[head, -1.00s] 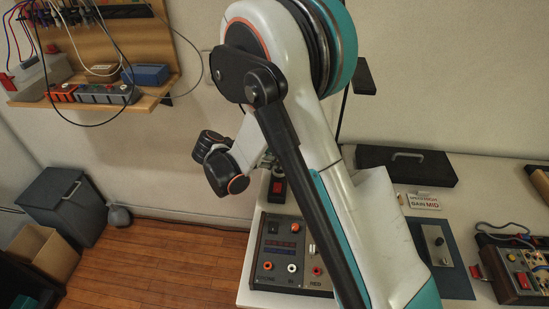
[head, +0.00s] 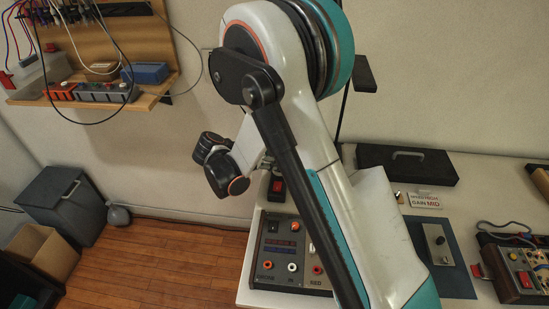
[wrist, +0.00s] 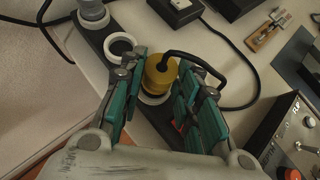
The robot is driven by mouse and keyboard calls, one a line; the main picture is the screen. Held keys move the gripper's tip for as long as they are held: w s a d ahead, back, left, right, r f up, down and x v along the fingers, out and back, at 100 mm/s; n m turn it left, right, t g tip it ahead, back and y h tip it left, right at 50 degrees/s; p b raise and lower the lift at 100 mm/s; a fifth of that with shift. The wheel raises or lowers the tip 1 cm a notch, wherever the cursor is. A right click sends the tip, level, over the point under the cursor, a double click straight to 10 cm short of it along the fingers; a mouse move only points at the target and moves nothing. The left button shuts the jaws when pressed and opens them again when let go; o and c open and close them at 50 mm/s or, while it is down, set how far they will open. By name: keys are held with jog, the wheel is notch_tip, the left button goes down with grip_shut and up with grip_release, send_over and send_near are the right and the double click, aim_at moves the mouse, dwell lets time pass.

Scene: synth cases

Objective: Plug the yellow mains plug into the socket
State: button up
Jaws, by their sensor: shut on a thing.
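The yellow mains plug (wrist: 161,74) is between the teal fingers of my gripper (wrist: 158,78) in the wrist view, and the gripper is shut on it. A black cord leaves the plug and loops off to the right. A white socket ring (wrist: 156,98) shows just below the plug; whether the plug touches it or sits in it I cannot tell. Another white-ringed socket (wrist: 118,44) on the same dark strip is empty. A grey plug (wrist: 92,10) stands at the strip's far end. In the head view my arm hides the plug and the fingers.
An instrument panel (wrist: 292,140) stands to the right. The bench's left edge runs close beside the strip. A black case (head: 408,163) lies at the back.

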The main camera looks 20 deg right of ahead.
jog(key=shift+f, duration=0.6)
jog(key=o, duration=1.2)
jog(key=v, duration=1.2)
